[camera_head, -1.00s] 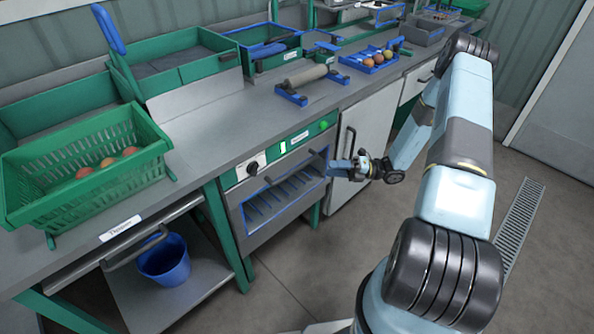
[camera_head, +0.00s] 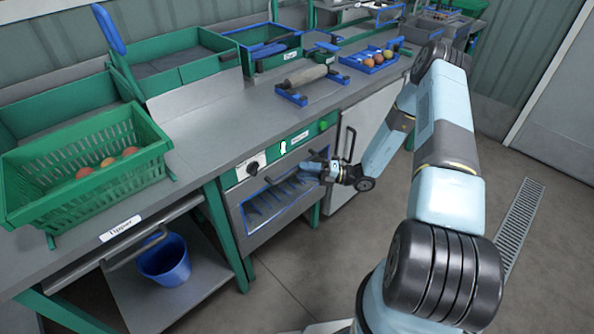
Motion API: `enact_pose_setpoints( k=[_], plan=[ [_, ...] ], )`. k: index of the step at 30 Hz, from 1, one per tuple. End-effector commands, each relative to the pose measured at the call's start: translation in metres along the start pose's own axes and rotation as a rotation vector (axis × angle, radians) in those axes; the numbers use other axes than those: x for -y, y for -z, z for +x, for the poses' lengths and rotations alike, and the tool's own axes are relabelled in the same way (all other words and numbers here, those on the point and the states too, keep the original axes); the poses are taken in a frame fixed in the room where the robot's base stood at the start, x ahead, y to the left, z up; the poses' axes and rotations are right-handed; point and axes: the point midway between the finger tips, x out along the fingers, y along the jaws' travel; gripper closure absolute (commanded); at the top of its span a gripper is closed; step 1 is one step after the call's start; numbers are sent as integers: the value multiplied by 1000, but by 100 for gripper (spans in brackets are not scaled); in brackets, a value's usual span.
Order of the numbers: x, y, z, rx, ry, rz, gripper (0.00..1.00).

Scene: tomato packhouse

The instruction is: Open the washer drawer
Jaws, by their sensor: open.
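The washer (camera_head: 290,148) is built in under the counter. Its green panel carries a knob, a white label and a green button. Below the panel is the grey washer drawer front (camera_head: 247,228) with a blue-framed opening and a dark bar handle (camera_head: 285,172) along its upper edge. The drawer looks shut. My gripper (camera_head: 312,170) is open at the right part of the drawer front, close to the handle's right end. Its fingers point left. I cannot tell whether they touch the handle or surround it.
A cabinet door (camera_head: 366,128) with a vertical handle stands right of the washer, behind my gripper. A green crate (camera_head: 90,190) with tomatoes and a roller stand (camera_head: 306,78) are on the counter. A blue bucket (camera_head: 165,262) sits on the lower left shelf. The floor in front is clear.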

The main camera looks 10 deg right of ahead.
Motion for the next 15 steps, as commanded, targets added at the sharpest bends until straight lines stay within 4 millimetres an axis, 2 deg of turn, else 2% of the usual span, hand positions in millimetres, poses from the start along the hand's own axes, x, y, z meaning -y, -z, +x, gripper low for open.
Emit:
enact_pose_setpoints(
  k=[1, 6, 15],
  plan=[
    [0, 1, 8, -3, 0, 1, 57],
    [0, 0, 26, -2, 0, -1, 57],
    [0, 0, 34, 0, 0, -1, 57]
  ],
)
